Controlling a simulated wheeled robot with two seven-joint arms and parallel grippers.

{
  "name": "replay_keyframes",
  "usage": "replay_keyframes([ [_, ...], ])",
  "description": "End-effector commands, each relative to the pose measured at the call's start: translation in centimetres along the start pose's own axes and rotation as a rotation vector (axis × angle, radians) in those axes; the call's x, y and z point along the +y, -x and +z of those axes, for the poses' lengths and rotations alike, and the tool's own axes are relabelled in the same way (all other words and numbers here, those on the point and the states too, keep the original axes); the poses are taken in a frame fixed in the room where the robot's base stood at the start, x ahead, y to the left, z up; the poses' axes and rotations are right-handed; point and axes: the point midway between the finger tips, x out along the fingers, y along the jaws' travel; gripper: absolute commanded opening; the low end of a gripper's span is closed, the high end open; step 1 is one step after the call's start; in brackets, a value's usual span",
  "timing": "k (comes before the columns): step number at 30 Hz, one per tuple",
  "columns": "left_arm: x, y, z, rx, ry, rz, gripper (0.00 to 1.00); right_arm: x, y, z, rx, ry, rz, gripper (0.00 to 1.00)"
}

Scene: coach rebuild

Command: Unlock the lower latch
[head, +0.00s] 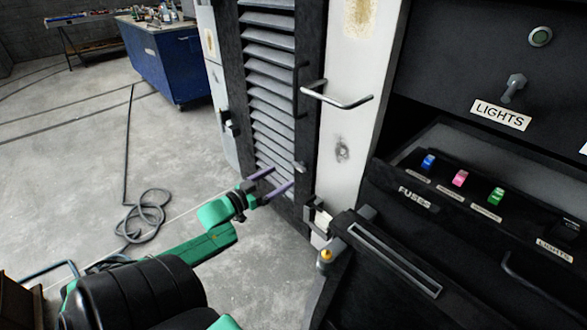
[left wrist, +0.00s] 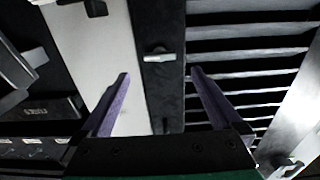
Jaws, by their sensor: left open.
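The lower latch (head: 300,168) is a small grey metal lever on the dark frame of the louvred door (head: 270,75), low on its right edge. In the left wrist view the latch (left wrist: 158,54) lies roughly crosswise on the black frame strip. My left gripper (head: 282,176) has purple fingers and is open and empty, just left of and slightly below the latch in the head view. In the left wrist view the latch shows beyond the gap between the fingertips (left wrist: 160,73), with no visible contact. My right gripper is not in view.
A metal grab handle (head: 337,100) juts from the white post right of the door. A dark console with fuses (head: 460,178) and a low black panel (head: 385,270) stand at the right. A cable (head: 145,215) lies coiled on the floor; a blue cabinet (head: 175,65) stands behind.

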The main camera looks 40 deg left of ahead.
Motion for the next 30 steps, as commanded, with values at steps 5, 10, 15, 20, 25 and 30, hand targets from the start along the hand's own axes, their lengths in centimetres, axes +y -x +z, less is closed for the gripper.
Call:
replay_keyframes([
  [5, -0.1, -4.4, 0.1, 0.003, -0.003, 0.000, 0.99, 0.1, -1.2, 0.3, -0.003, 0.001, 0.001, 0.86],
  [10, 0.0, -6.6, 0.2, -0.001, -0.001, -0.001, 0.99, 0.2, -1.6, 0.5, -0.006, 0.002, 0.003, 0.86],
  [15, 0.0, -7.0, 0.1, -0.002, -0.001, -0.001, 0.99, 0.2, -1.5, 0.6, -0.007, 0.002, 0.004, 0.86],
  [20, 0.0, -6.9, 0.1, -0.003, -0.001, -0.001, 0.87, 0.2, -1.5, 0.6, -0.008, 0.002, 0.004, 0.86],
  [25, 0.0, -6.9, 0.1, -0.003, -0.001, -0.001, 0.22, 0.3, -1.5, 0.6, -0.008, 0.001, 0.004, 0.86],
  [30, 0.0, -6.9, 0.1, -0.003, -0.004, -0.001, 0.13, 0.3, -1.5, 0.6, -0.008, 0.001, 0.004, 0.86],
])
